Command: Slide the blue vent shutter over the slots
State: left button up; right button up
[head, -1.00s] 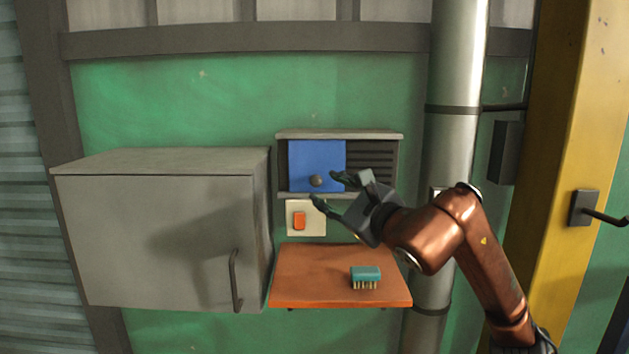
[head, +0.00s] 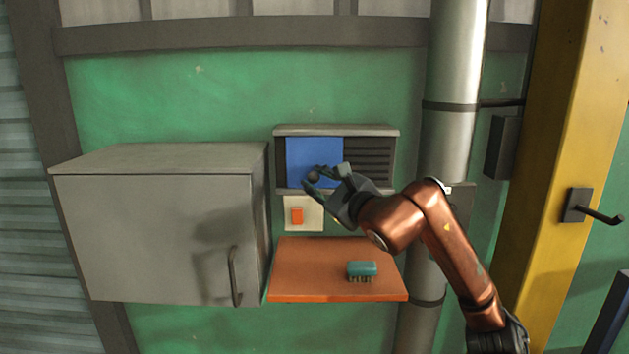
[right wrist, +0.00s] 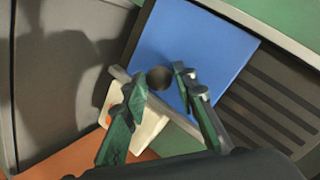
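The blue vent shutter (head: 311,155) sits in a grey frame on the green wall, left of centre in its opening. Dark slots (head: 369,157) show uncovered to its right. A dark round knob (head: 313,176) is low on the shutter; it also shows in the right wrist view (right wrist: 159,78). My right gripper (head: 324,178) is open at the knob, with its fingers apart on either side of it. In the right wrist view the fingers (right wrist: 160,88) do not visibly pinch the knob; whether either touches it I cannot tell. My left gripper is not in view.
An orange shelf (head: 310,278) below holds a teal brush (head: 362,270). A grey cabinet (head: 150,235) stands left; a metal pipe (head: 450,80) rises to the right.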

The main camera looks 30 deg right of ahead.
jog(key=shift+c, duration=0.7)
jog(key=c, duration=0.3)
jog(key=shift+c, duration=0.9)
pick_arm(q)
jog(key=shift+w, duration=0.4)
pick_arm(e)
grip_shut()
